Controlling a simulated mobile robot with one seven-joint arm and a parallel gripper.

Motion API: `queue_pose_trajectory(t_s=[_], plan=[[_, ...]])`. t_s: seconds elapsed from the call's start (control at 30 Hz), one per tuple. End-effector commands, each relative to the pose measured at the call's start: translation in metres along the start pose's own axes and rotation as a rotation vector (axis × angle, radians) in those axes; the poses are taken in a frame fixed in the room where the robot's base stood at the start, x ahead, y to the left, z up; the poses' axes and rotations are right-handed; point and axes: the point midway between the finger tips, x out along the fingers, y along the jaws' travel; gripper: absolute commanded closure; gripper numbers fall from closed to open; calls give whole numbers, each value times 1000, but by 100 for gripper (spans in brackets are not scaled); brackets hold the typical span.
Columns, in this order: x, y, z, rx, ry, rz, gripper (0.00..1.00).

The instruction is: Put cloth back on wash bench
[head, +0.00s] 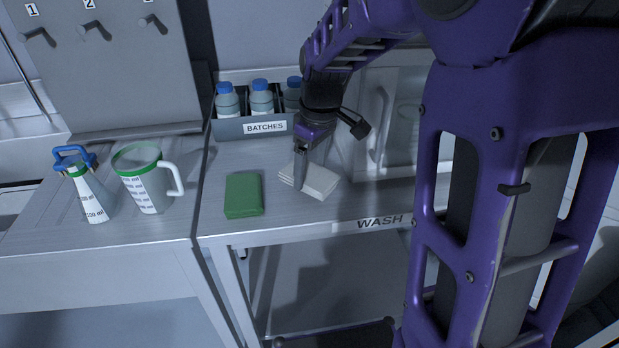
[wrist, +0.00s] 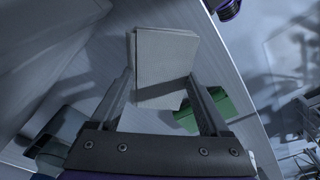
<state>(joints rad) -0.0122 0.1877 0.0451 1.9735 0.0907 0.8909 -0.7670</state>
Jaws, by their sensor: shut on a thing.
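The cloth (head: 318,183) is a pale grey-white folded stack on the wash bench (head: 222,224), just right of a green block. In the wrist view the cloth (wrist: 163,60) lies between my two fingers. My gripper (head: 299,184) points down at the cloth and is shut on it; one finger shows in front of the cloth in the head view. The cloth looks to be at bench-top level, but I cannot tell whether it is touching. The bench front carries the label WASH.
A green block (head: 243,195) lies close left of the cloth. Behind is a BATCHES rack (head: 229,129) with several blue-capped bottles. A green-rimmed jug (head: 147,180) and a blue-handled flask (head: 91,190) stand on the left counter. A sink basin is at the right, partly hidden by my arm.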

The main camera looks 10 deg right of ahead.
Motion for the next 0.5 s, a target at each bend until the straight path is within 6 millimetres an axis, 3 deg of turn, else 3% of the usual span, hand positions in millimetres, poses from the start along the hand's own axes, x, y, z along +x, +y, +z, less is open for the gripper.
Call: queue_pose_trajectory(t_s=[0.03, 0.17, 0.5], plan=[[12, 0, 2, 0, -2, -2, 72], [24, 0, 3, 0, -1, -1, 72], [27, 0, 3, 0, 0, 0, 72]])
